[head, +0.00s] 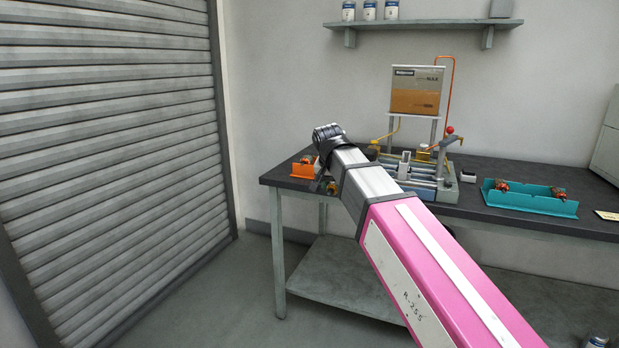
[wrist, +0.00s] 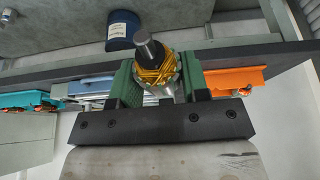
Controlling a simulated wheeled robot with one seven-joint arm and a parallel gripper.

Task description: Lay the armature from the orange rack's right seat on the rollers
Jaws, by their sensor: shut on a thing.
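My gripper (wrist: 158,88) has green fingers shut on an armature (wrist: 155,68) with copper windings, a dark commutator and a grey shaft end. In the head view my arm mostly hides the gripper, near the table's left front edge. The orange rack (head: 300,171) stands at the left end of the table; it also shows right of my gripper in the wrist view (wrist: 225,80). An armature (wrist: 244,91) sits in it. The machine with the rollers (head: 425,172) stands mid-table behind my arm; the rollers are partly hidden. In the wrist view the machine is left of and behind the gripper.
A teal rack (head: 528,202) with two armatures stands right of the machine. The machine carries a tall box (head: 417,91) and a red-knobbed lever (head: 449,132). A blue can (wrist: 122,30) shows in the wrist view.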

